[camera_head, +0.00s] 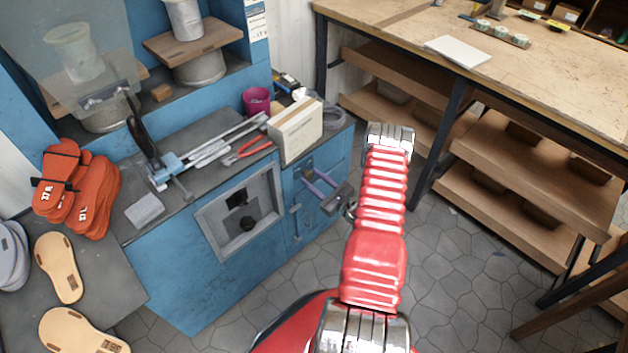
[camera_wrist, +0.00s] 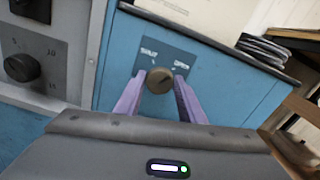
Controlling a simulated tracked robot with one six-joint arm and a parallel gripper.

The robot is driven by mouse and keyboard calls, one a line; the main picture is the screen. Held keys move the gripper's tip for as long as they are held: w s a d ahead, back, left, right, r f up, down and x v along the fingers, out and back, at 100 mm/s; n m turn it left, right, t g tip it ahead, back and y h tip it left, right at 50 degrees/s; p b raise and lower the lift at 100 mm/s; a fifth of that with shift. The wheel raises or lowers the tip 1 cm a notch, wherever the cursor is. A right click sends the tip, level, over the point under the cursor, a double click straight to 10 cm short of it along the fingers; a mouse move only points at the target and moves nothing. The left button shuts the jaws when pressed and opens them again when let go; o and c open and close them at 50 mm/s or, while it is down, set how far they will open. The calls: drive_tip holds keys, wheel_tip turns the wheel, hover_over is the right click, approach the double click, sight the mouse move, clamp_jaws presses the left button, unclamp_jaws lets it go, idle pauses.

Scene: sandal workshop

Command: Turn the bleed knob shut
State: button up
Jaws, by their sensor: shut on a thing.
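The bleed knob (camera_wrist: 159,80) is a round brass-brown knob on a blue-grey plate on the blue cabinet's face. The plate carries small white lettering that looks like SHUT at left and OPEN at right. My gripper (camera_wrist: 158,84) has its two purple fingers on either side of the knob and is shut on it. In the head view my gripper (camera_head: 314,184) reaches the cabinet front from the right. The knob cannot be made out clearly there. I see no pointer mark on the knob, so its turn cannot be told.
A grey panel with a black dial (camera_wrist: 22,68) is left of the knob. A cream box (camera_head: 296,130) stands on the cabinet top above it, beside red-handled pliers (camera_head: 251,147). A wooden workbench (camera_head: 440,40) stands to the right. Grey floor lies between.

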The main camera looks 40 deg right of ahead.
drive_tip(key=n, duration=0.4)
drive_tip(key=shift+a, duration=0.2)
drive_tip(key=n, duration=0.4)
drive_tip(key=shift+a+f, duration=0.1)
drive_tip(key=n, duration=0.4)
drive_tip(key=shift+a+f, duration=0.1)
drive_tip(key=shift+a+f+n, duration=0.1)
drive_tip(key=shift+n, duration=1.7)
drive_tip(key=o, duration=1)
drive_tip(key=shift+d, duration=0.2)
